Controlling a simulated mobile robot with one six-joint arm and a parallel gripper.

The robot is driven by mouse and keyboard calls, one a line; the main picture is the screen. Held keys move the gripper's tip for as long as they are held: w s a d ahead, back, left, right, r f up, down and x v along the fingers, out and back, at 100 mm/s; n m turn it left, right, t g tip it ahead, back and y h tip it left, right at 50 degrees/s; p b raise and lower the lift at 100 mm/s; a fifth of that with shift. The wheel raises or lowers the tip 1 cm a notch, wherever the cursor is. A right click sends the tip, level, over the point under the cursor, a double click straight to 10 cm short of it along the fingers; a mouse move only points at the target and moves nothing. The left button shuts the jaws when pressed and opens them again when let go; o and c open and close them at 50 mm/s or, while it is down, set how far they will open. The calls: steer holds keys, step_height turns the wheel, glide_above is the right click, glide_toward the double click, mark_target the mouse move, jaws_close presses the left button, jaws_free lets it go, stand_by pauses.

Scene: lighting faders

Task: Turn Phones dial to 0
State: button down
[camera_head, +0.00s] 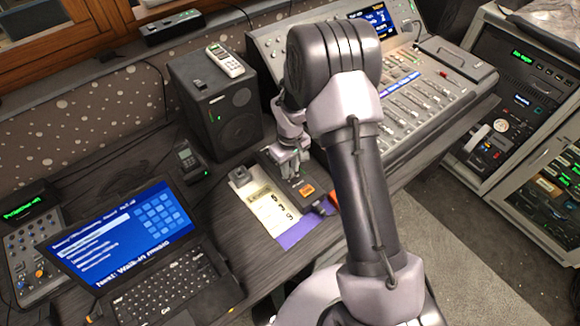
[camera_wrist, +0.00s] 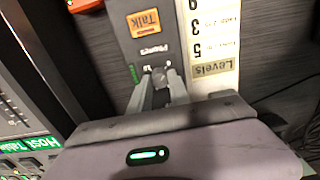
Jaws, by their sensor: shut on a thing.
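The Phones dial (camera_wrist: 159,73) is a small grey knob on a dark intercom box (camera_wrist: 118,18), with upside-down "Phones" lettering beside it. Small scale marks show around it; one at its left looks like 10. In the wrist view my gripper's fingers (camera_wrist: 159,82) stand on either side of the knob and are shut on it. The knob's pointer is too small to read. In the head view my gripper (camera_head: 291,172) reaches down onto the box (camera_head: 279,184), and the dial is hidden beneath it. An orange Talk button (camera_wrist: 144,22) is on the same box.
A paper "Levels" sheet (camera_wrist: 212,72) lies right alongside the box. A laptop (camera_head: 130,240) is at the left, a speaker (camera_head: 222,118) behind, and a fader console (camera_head: 425,95) at the right. A small black handset unit (camera_head: 188,160) stands near the speaker.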

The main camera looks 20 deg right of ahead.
stand_by(0.4)
steer(key=c, duration=1.2)
jaws_free()
step_height(320, 180, up, 17)
steer(key=p, duration=0.5)
steer(key=shift+r, duration=0.2)
steer(key=shift+r, duration=0.1)
